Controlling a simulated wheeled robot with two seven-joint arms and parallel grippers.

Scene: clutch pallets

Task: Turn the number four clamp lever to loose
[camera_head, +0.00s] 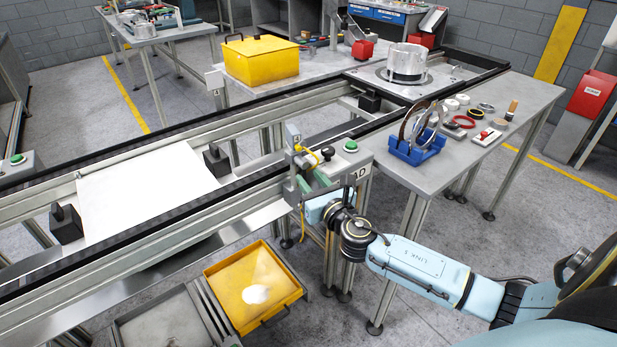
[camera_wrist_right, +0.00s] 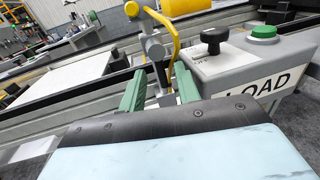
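A grey clamp-like post with a bent yellow lever (camera_wrist_right: 160,20) stands at the front rail. It also shows small in the head view (camera_head: 309,150). My right gripper (camera_wrist_right: 160,92) has its two green fingers apart, with part of the grey post (camera_wrist_right: 153,48) between or just beyond them; contact cannot be told. In the head view my right gripper (camera_head: 308,182) is at the rail corner, beside the post. My left gripper is out of view.
The LOAD box has a green button (camera_wrist_right: 263,33). A blue rack (camera_head: 416,152) with rings stands on the right bench. A yellow bin (camera_head: 261,60) stands behind the conveyor. A yellow tray (camera_head: 225,272) sits below the front rail.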

